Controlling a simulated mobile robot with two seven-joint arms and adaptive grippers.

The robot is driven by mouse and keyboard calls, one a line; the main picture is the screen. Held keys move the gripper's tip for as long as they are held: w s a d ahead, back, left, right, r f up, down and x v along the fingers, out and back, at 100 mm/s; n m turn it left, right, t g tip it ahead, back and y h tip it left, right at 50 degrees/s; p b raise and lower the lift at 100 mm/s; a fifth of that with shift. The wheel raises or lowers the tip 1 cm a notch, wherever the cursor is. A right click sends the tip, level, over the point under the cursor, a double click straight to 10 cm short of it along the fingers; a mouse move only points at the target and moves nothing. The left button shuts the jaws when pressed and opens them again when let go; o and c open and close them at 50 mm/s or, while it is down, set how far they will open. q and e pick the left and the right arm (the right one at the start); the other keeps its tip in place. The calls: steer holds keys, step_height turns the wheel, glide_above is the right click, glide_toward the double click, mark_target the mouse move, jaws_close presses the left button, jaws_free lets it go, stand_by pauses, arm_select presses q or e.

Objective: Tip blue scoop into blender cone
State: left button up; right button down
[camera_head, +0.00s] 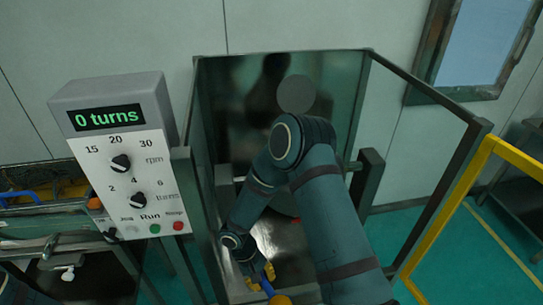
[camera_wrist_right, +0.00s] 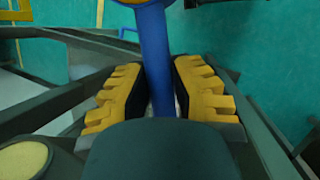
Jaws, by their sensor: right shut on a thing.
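My right gripper (camera_head: 261,277) is low inside the framed enclosure in the head view, partly hidden by my own arm. It is shut on the blue scoop (camera_head: 267,288), of which only a small blue part shows there. In the right wrist view the yellow ridged fingers (camera_wrist_right: 161,92) hold the scoop's blue handle (camera_wrist_right: 154,50) between them. The scoop's bowl is mostly cut off at the top edge, so its contents and tilt cannot be told. A shiny metal surface shows beside my arm; I cannot tell whether it is the blender cone. My left gripper is not in view.
A control box (camera_head: 127,160) reading "0 turns" stands left of the enclosure. Dark frame posts (camera_head: 366,180) and clear panels surround my right arm closely. A yellow rail (camera_head: 440,222) stands at the right. A bench with a blue handle (camera_head: 19,196) is at far left.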

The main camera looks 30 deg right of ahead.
mark_target(266, 283)
step_height(266, 283, up, 5)
steer(key=p, duration=0.4)
arm_select(q)
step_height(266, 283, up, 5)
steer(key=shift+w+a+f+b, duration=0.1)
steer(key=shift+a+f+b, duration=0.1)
steer(key=shift+b, duration=0.15)
arm_select(e)
steer(key=shift+s+a+f, duration=0.1)
steer(key=shift+s+f, duration=0.05)
steer(key=shift+f, duration=0.25)
